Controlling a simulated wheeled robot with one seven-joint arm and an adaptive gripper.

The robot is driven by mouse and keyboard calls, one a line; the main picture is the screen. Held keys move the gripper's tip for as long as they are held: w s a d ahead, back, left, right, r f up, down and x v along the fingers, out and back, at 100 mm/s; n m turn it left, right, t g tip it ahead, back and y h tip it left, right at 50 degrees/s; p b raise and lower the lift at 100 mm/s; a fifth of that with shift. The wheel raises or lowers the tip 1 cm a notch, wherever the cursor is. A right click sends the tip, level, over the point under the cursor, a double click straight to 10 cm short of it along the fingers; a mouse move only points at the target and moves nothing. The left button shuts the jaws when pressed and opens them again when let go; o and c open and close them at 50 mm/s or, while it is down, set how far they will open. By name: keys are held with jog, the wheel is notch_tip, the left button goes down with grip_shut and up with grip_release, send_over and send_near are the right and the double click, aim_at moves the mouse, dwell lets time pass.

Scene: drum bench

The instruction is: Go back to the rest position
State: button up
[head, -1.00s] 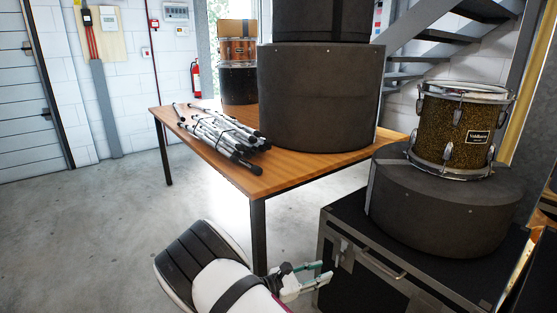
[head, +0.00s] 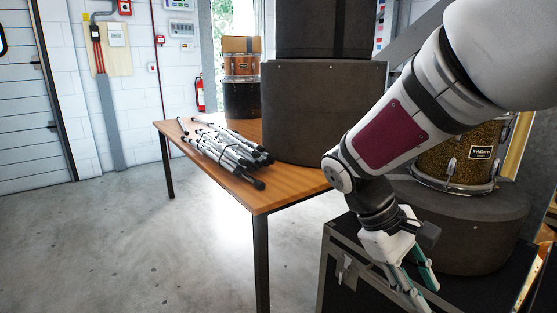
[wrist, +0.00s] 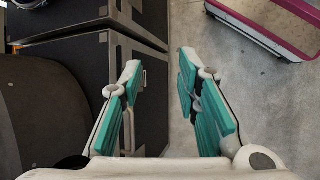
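My gripper (head: 418,284) hangs low at the right of the head view, pointing down in front of the black flight case. In the wrist view my gripper (wrist: 160,95) has its two green-padded fingers spread apart with nothing between them. The fingers are over the edge of the case, with grey floor to the right. My arm is bent and covers part of the gold sparkle drum and the dark round drum case.
A black flight case (head: 345,275) carries a dark round case (head: 480,235) with a gold sparkle drum (head: 468,160) on top. The wooden table (head: 270,190) holds stands (head: 225,150), a large dark drum case (head: 320,105) and small drums (head: 240,85). Floor at left is clear.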

jog(key=s+a+r+m+t+y, duration=0.2)
jog(key=s+m+y, duration=0.1)
jog(key=s, duration=0.8)
jog(key=s+a+r+m+t+y, duration=0.1)
jog(key=s+a+r+m+y, duration=0.15)
jog(key=s, duration=0.85)
notch_tip(320, 180, up, 31)
jog(key=t+p, duration=0.4)
jog(key=p, duration=2.6)
jog(key=shift+d+r+y, duration=0.15)
jog(key=shift+d+y, duration=0.2)
jog(key=shift+y, duration=0.1)
jog(key=shift+w+m, duration=0.1)
jog(key=shift+m, duration=0.15)
